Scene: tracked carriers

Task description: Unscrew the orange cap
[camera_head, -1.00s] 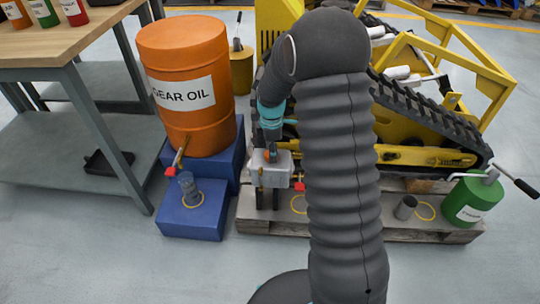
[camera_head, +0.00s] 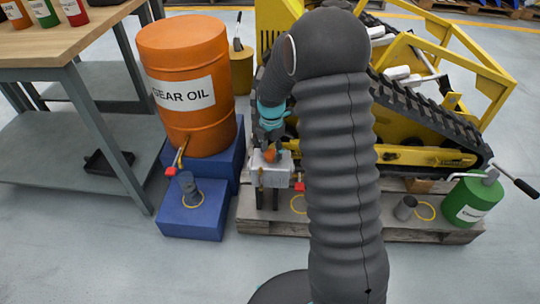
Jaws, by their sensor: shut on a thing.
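The orange cap (camera_head: 271,156) is at the top of a small grey box-shaped housing (camera_head: 270,177), in front of the yellow tracked carrier. My gripper (camera_head: 269,150) reaches down from above and is shut on the cap. The dark fingers partly cover the cap. I cannot tell whether the cap still touches the housing or is slightly above it.
An orange gear oil drum (camera_head: 188,65) stands on a blue stepped stand (camera_head: 212,217) to the left, with a grey cup (camera_head: 189,188) under its tap. A green can (camera_head: 473,202) and a small dark cup (camera_head: 405,208) stand on the pallet (camera_head: 400,236) at right.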

